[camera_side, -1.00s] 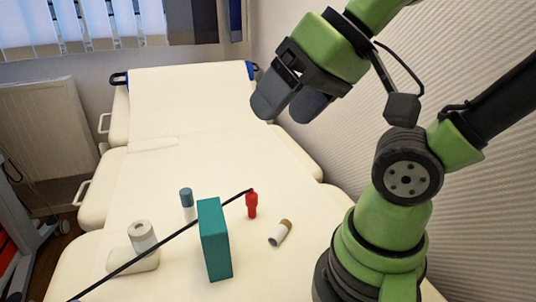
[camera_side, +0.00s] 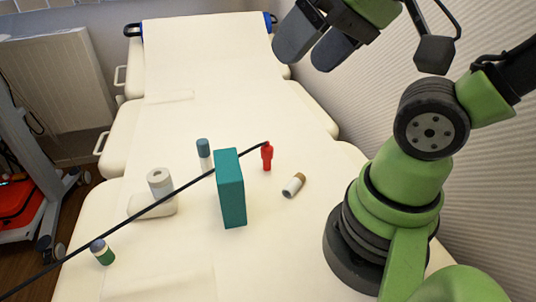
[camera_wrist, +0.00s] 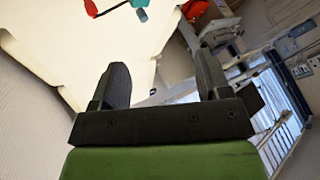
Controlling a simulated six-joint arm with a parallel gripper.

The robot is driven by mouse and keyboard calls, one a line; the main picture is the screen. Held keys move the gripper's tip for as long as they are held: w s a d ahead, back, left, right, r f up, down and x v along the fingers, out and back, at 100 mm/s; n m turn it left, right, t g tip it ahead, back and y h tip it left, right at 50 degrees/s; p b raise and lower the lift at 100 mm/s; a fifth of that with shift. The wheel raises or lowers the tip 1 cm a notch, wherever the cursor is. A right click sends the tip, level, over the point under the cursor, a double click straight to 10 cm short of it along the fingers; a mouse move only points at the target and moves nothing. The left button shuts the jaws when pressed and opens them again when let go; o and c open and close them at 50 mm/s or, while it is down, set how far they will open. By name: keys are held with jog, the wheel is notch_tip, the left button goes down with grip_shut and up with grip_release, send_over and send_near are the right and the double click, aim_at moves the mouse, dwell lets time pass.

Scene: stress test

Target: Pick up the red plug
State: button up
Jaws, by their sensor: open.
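The red plug (camera_side: 267,157) stands upright on the cream padded couch (camera_side: 190,60) in the side view, with a black cable at its top. It also shows as a small red shape (camera_wrist: 91,8) at the top edge of the wrist view, partly cut off. My gripper (camera_side: 312,42) is open and empty, high above the couch and well apart from the plug. In the wrist view its two fingers (camera_wrist: 163,82) stand wide apart with nothing between them.
A teal box (camera_side: 231,188) stands left of the plug, and the black cable (camera_side: 140,212) passes behind it. A teal-capped bottle (camera_side: 204,155), a white cylinder (camera_side: 160,182), a lying cork-ended vial (camera_side: 294,186) and a green-banded container (camera_side: 103,252) are nearby. The couch's far part is clear.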

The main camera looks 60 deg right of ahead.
jog(key=shift+c, duration=0.5)
jog(key=shift+w, duration=0.1)
jog(key=n+g+h, duration=0.2)
jog(key=n+g, duration=0.2)
jog(key=g, duration=0.3)
send_over(267, 142)
jog(key=f, duration=1.5)
jog(key=shift+w+a+f, duration=0.1)
jog(key=shift+a+f, duration=0.15)
jog(key=shift+n, duration=0.3)
jog(key=f, duration=0.5)
jog(key=shift+d+f, duration=0.4)
jog(key=shift+a+f, duration=0.15)
jog(key=shift+f, duration=3)
jog(key=c, duration=1)
